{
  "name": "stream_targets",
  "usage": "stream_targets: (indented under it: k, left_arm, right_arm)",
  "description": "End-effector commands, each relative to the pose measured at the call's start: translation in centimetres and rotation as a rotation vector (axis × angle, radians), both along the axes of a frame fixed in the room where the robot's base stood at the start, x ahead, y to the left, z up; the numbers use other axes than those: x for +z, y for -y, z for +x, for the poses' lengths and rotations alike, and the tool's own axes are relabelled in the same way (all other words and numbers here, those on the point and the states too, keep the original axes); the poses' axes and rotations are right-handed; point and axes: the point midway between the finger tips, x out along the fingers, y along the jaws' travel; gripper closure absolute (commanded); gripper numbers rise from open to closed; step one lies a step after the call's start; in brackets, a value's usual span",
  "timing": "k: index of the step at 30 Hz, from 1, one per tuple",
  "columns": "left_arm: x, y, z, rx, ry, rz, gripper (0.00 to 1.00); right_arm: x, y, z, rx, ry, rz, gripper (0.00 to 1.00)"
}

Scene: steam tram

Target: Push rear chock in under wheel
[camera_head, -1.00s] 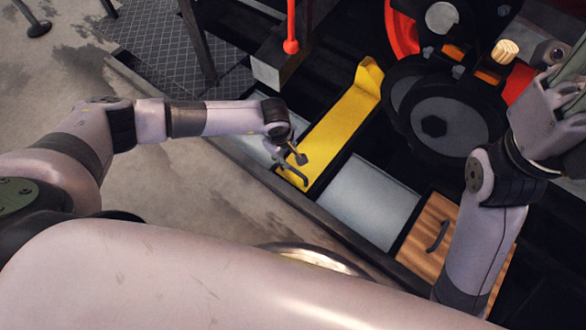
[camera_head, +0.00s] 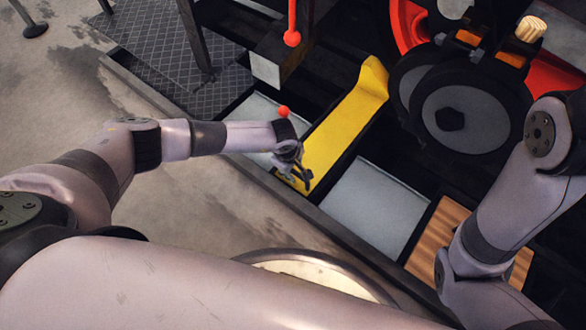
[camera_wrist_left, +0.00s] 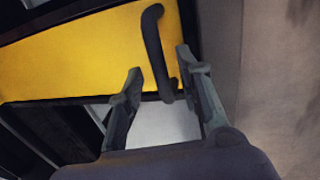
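The yellow chock (camera_head: 340,125) is a long slab lying in a dark slot, its raised end close to the dark grey wheel (camera_head: 465,115). I cannot tell whether they touch. My left gripper (camera_head: 297,178) is at the chock's near end. In the left wrist view, the chock's yellow face (camera_wrist_left: 85,50) fills the upper left, and its black bar handle (camera_wrist_left: 153,45) runs between the spread fingers of the left gripper (camera_wrist_left: 160,62). The fingers are open, with gaps beside the handle. My right gripper is out of view; only that arm's links show.
Pale panels (camera_head: 370,208) flank the slot. A wooden panel (camera_head: 435,240) lies partly behind my right arm. Red-knobbed levers (camera_head: 292,38) stand beyond the left gripper. Open stone floor (camera_head: 60,95) lies left, and a round metal-rimmed lid (camera_head: 315,268) is at the bottom.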

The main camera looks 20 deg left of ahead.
Motion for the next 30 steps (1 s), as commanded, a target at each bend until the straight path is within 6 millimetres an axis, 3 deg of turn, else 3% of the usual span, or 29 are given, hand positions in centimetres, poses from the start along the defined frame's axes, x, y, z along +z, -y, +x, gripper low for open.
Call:
stream_targets:
  k: [2, 16, 30]
  left_arm:
    - [0.02, 0.01, -0.02, 0.0, 0.0, 0.0, 0.68]
    - [0.02, 0.0, -0.02, 0.0, 0.0, 0.0, 0.99]
    - [0.03, -0.01, -0.01, 0.0, 0.0, 0.0, 1.0]
  right_arm:
    - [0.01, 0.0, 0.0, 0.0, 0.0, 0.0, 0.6]
    - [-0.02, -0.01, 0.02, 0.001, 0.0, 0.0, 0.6]
    - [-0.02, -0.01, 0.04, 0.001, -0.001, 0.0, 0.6]
